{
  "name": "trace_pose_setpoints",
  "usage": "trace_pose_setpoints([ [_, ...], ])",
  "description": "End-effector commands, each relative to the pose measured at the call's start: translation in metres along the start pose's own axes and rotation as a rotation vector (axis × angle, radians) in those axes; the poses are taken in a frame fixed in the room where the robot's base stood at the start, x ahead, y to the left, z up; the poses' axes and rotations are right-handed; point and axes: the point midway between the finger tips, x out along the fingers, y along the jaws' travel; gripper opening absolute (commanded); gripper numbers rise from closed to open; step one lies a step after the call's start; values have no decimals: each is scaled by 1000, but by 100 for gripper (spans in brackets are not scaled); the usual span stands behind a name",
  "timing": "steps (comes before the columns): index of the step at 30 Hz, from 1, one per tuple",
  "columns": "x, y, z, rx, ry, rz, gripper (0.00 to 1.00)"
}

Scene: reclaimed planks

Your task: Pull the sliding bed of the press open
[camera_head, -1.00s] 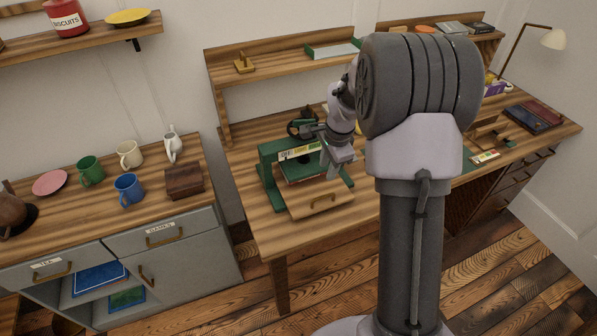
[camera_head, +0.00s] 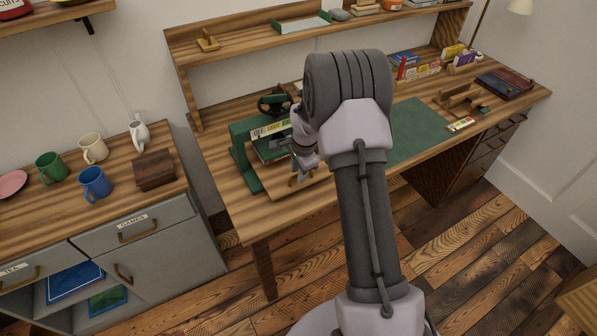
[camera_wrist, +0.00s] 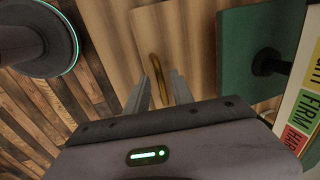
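The green press (camera_head: 240,152) stands at the left end of the desk, with a labelled strip (camera_head: 268,130) across its front. Its wooden sliding bed (camera_head: 268,180) shows in front of and under the frame. A brass handle (camera_head: 300,180) is on the bed's front, partly hidden by my gripper (camera_head: 303,164). In the wrist view, my gripper (camera_wrist: 160,84) is open, with its two fingers apart on either side of the brass handle (camera_wrist: 158,72). I cannot tell whether either finger touches it. The press's green part (camera_wrist: 245,40) shows at the right there.
The desk's front edge lies just before the bed, with open floor (camera_head: 225,290) beyond. A grey cabinet (camera_head: 160,255) with mugs and a wooden box (camera_head: 154,170) stands to the left. A green mat (camera_head: 415,130) lies right of my arm.

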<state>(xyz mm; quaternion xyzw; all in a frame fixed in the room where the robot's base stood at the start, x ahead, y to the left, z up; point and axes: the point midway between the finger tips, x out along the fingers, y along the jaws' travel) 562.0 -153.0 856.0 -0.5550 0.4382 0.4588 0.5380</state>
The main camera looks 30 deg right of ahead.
Motion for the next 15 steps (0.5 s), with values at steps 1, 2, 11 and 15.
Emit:
trace_pose_setpoints([
  [1,0,0,0,0,0,0,17],
  [2,0,0,0,0,0,0,11],
  [11,0,0,0,0,0,0,0],
  [15,0,0,0,0,0,0,0],
])
